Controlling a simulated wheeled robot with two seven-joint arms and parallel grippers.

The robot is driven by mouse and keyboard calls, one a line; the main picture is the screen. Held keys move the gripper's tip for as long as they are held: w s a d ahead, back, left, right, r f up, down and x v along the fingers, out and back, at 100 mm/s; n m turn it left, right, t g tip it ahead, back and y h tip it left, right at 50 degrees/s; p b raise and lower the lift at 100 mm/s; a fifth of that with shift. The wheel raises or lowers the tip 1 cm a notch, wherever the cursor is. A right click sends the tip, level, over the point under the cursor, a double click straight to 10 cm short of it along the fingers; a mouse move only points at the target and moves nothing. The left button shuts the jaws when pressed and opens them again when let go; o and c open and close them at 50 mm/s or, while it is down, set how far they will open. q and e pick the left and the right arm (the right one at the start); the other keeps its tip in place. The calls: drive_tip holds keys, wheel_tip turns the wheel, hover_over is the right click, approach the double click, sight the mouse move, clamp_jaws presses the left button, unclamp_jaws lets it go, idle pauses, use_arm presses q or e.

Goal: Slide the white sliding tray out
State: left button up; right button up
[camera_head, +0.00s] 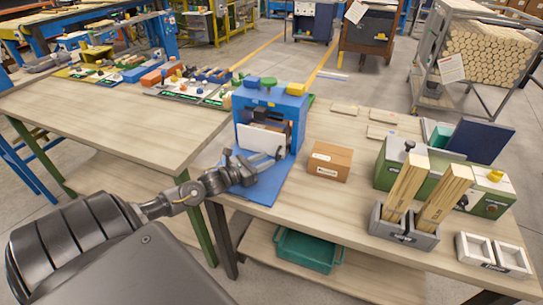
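A blue machine (243,108) with a green knob and a yellow block on top stands at the near edge of the right-hand table. A white panel (258,138), which looks like the white sliding tray, shows upright in its front opening. A blue sheet (268,187) lies below it. My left gripper (252,156) is directly in front of the white panel, its fingers spread apart with nothing seen between them. It hides the panel's lower edge, and I cannot tell whether it touches it. My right gripper is not in view.
A cardboard box (329,161) stands right of the machine. Farther right are a green unit (388,164), wooden strips in a grey holder (404,230) and a white double tray (493,254). A teal bin (307,251) sits on the lower shelf. The left table (120,115) is mostly clear in front.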

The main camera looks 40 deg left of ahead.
use_arm(q)
drive_tip(key=shift+x, duration=1.75)
drive_tip(key=shift+c, duration=0.4)
clamp_jaws()
